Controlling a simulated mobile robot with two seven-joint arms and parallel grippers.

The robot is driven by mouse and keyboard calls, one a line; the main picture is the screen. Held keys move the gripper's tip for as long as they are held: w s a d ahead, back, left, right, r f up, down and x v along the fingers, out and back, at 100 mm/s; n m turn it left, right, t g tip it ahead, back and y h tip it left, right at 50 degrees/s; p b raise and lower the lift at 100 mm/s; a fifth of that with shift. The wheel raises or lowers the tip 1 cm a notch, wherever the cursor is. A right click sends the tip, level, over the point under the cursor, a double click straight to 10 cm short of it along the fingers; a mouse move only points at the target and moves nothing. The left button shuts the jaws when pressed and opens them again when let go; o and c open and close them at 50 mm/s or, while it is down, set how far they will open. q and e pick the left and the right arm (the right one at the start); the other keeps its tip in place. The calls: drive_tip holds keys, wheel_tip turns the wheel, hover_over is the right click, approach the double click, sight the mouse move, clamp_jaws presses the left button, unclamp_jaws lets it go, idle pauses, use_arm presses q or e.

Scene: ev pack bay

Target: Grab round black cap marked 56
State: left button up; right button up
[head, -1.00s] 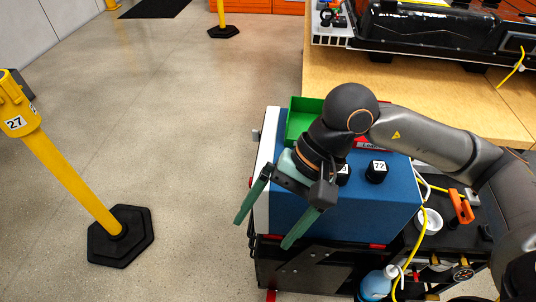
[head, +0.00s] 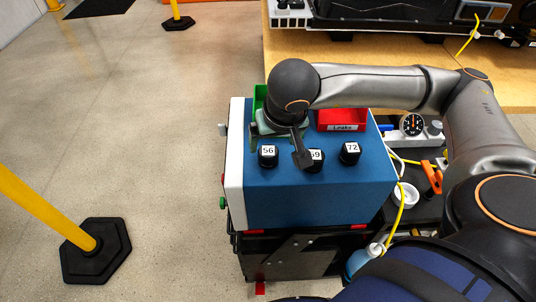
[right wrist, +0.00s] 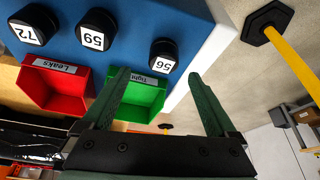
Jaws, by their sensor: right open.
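The round black cap marked 56 (head: 268,157) stands on the blue top of a box, at the left of a row of caps. It also shows in the right wrist view (right wrist: 163,54), between and beyond the fingertips, apart from them. My right gripper (right wrist: 158,73) is open and empty. In the head view its wrist hangs over the back of the box, just behind the caps, and its fingers are mostly hidden. My left gripper is not in view.
Caps marked 59 (head: 315,160) and 72 (head: 350,153) stand right of it; my gripper partly covers 59. Behind are a red "Leaks" bin (head: 342,120) and a green "Tight" bin (right wrist: 140,97). A yellow post (head: 50,210) stands on open floor at left.

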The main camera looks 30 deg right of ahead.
sight(268, 150)
drive_tip(key=x, duration=0.5)
drive_tip(key=shift+a+p, duration=0.2)
drive_tip(key=shift+p, duration=0.1)
drive_tip(key=shift+c, duration=0.2)
drive_tip(key=c, duration=1.4)
drive_tip(key=shift+w+r, duration=0.1)
